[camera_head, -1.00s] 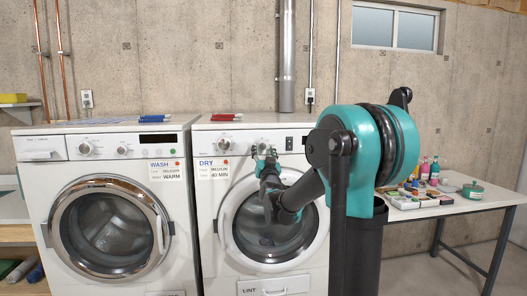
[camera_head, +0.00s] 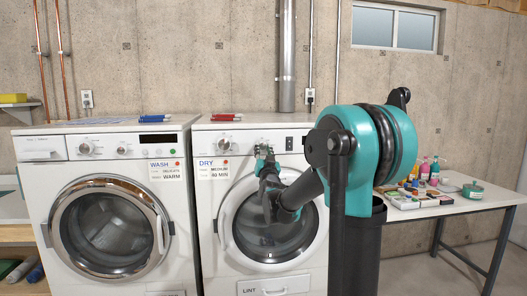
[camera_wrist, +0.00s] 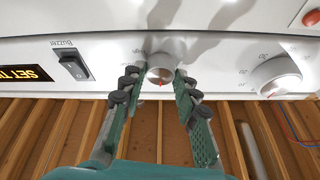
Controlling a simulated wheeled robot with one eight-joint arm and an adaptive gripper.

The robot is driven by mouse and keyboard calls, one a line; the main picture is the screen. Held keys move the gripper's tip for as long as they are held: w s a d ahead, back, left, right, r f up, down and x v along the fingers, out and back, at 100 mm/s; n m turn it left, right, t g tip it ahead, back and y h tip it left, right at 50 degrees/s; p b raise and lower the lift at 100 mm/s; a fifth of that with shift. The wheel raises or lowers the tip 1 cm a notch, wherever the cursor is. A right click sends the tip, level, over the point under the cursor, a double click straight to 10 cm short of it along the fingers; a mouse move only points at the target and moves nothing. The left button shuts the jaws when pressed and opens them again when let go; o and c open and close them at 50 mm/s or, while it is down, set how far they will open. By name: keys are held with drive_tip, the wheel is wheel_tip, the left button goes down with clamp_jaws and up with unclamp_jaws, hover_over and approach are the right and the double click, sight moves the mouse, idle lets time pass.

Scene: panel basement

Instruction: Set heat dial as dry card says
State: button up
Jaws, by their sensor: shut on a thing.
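The dryer (camera_head: 205,240) stands in the middle of the head view. My gripper (camera_head: 262,150) is at the dryer's control panel. In the wrist view my gripper (camera_wrist: 160,82) is shut on a round silver dial (camera_wrist: 160,58), one finger on each side. A red mark on the dial points down in that picture.
A black buzzer switch (camera_wrist: 73,64) and a display (camera_wrist: 25,75) are left of the held dial in the wrist view. The washer (camera_head: 60,190) stands left of the dryer. A table (camera_head: 450,205) with bottles and boxes stands at the right.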

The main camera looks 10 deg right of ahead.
drive_tip(key=m+h, duration=0.1)
drive_tip(key=m, duration=0.1)
drive_tip(key=m+h, duration=0.2)
drive_tip(key=m, duration=0.1)
drive_tip(key=shift+a+m+g, duration=0.25)
drive_tip(key=shift+m+g, duration=0.05)
drive_tip(key=m+h, duration=0.1)
drive_tip(key=m, duration=0.2)
drive_tip(key=m+g+h, duration=0.1)
drive_tip(key=m, duration=0.2)
drive_tip(key=shift+a+r+g, duration=0.1)
drive_tip(key=shift+g, duration=0.2)
drive_tip(key=m+g, duration=0.1)
drive_tip(key=m, duration=0.1)
drive_tip(key=m+g+h, duration=0.1)
drive_tip(key=m, duration=0.2)
drive_tip(key=shift+r+h, duration=0.15)
drive_tip(key=shift+h, duration=0.15)
drive_tip(key=shift+r+m+g, duration=0.15)
drive_tip(key=shift+m+g, duration=0.65)
drive_tip(key=shift+m, duration=1.6)
drive_tip(key=o, duration=1.2)
drive_tip(key=shift+c, duration=0.2)
